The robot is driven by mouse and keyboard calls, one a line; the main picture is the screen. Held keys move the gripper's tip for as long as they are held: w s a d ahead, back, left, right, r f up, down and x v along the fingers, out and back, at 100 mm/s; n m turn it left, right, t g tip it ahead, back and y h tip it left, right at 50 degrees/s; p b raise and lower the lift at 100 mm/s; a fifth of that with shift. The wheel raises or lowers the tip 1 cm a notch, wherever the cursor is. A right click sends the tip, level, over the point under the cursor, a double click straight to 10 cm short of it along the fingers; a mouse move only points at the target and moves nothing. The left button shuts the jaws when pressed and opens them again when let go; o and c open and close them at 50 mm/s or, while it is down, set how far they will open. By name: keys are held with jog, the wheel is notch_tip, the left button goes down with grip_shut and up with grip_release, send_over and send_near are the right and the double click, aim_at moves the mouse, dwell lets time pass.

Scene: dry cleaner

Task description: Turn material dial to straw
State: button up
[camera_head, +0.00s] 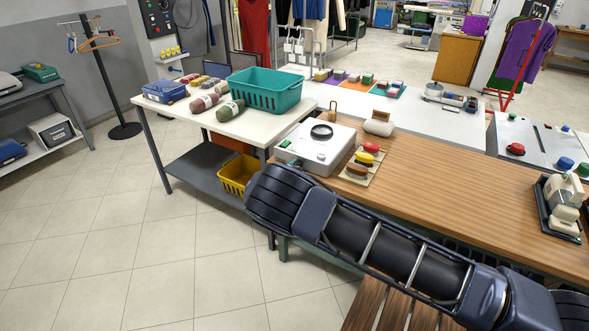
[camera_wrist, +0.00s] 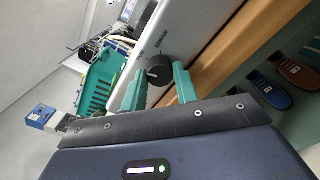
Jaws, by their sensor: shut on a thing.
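The material dial (camera_wrist: 158,71) is a round dark knob with a light pointer mark on a light grey panel (camera_wrist: 183,22) in the wrist view. In the head view a white box-shaped machine (camera_head: 297,149) with a black ring on top stands at the left end of the wooden counter.
Right of the machine, a board (camera_head: 351,178) holds brushes and coloured pads on the wooden counter (camera_head: 455,195). A teal basket (camera_head: 262,100) stands on the white table behind, with a yellow basket (camera_head: 231,180) below.

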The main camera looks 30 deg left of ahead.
jog(key=shift+m, duration=7.4)
jog(key=o, duration=1)
jog(key=shift+c, duration=0.2)
